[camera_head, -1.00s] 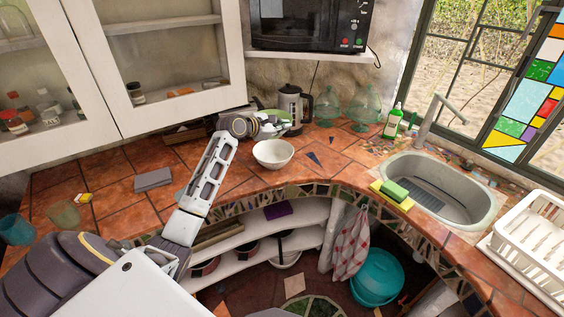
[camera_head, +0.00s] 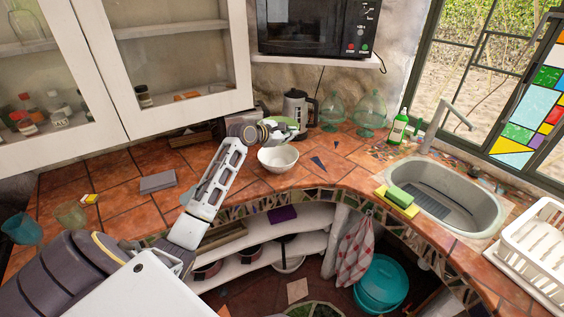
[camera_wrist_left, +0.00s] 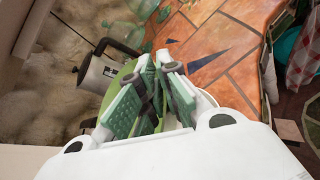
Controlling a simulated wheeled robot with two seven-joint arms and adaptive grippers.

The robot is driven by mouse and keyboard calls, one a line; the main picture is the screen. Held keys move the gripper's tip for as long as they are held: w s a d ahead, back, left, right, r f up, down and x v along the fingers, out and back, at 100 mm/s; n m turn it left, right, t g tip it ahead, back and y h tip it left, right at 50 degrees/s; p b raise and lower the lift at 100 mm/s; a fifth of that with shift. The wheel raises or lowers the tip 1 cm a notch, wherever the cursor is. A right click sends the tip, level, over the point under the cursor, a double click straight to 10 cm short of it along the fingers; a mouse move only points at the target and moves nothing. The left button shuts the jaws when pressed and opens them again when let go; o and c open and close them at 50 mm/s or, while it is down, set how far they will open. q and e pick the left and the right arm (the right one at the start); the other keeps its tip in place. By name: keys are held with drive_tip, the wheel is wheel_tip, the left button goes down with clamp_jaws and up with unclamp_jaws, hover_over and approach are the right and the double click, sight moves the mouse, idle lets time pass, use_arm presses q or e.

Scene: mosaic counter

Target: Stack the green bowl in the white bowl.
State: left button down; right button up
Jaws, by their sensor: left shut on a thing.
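The white bowl (camera_head: 278,161) stands upright on the tiled counter. The green bowl (camera_head: 287,122) shows as a small green patch at my left gripper (camera_head: 277,132), mostly hidden by the fingers. My left gripper is shut on it and holds it just above and behind the white bowl in the head view. In the left wrist view, the green bowl (camera_wrist_left: 124,74) shows beside and behind the closed fingers (camera_wrist_left: 160,68). Part of a pale rim, probably the white bowl, peeks out right of the fingers there. My right gripper is out of view.
A kettle (camera_head: 296,108) stands close behind the held bowl, with green glass domes (camera_head: 331,110) to its right. A grey sink (camera_head: 470,205) and a green sponge (camera_head: 400,197) are at the right. Counter left of the arm is mostly clear around a grey slab (camera_head: 158,182).

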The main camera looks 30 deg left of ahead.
use_arm(q)
drive_tip(key=shift+f, duration=2.25)
drive_tip(key=shift+f, duration=0.1)
drive_tip(key=shift+f, duration=2.4)
drive_tip(key=shift+f+p, duration=0.3)
drive_tip(key=shift+f, duration=0.3)
drive_tip(key=c, duration=1.6)
unclamp_jaws()
drive_tip(key=shift+f, duration=0.1)
drive_tip(key=shift+c, duration=0.2)
